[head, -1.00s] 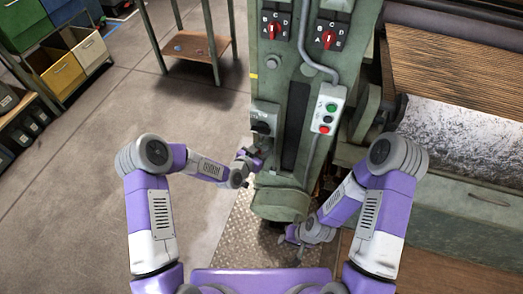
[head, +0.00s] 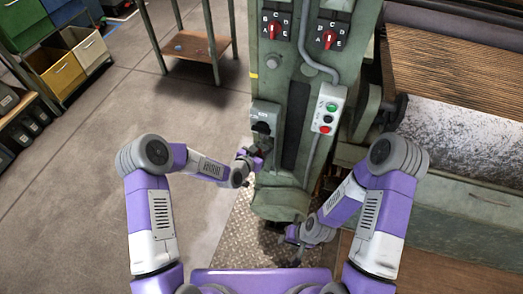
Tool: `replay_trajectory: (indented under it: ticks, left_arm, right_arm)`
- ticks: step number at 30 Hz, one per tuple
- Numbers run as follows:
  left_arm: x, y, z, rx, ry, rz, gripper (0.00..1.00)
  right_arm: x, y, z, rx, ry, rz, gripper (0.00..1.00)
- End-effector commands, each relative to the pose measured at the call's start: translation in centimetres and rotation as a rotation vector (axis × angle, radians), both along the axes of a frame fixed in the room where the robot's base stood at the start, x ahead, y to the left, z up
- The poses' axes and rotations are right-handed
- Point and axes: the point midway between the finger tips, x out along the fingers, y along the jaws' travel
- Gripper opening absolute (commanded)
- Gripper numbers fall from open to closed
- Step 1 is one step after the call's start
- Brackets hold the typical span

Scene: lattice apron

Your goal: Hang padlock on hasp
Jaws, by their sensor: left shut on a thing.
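My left gripper (head: 253,155) is shut on a small dark thing, likely the padlock, just below a dark grey box on the green machine column (head: 277,170). The padlock's body and shackle are too small and dark to make out. I cannot tell whether the held thing touches the box. My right gripper (head: 292,246) hangs low, right of the column's rounded foot, with nothing visible in it. Its jaw opening is unclear.
Two red rotary switches (head: 277,27) (head: 328,39) sit high on the column. A push-button box (head: 328,110) with a grey conduit is on its right side. Open floor (head: 120,150) lies left.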

Motion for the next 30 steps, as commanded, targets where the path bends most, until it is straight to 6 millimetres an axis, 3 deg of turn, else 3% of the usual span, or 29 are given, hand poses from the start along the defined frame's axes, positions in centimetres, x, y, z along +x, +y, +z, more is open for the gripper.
replay_trajectory:
  ticks: [30]
  left_arm:
    - [3.0, -1.0, -0.1, -0.001, -0.003, 0.0, 0.14]
  right_arm:
    - [0.0, 0.0, -2.3, 0.0, 0.0, 0.0, 0.39]
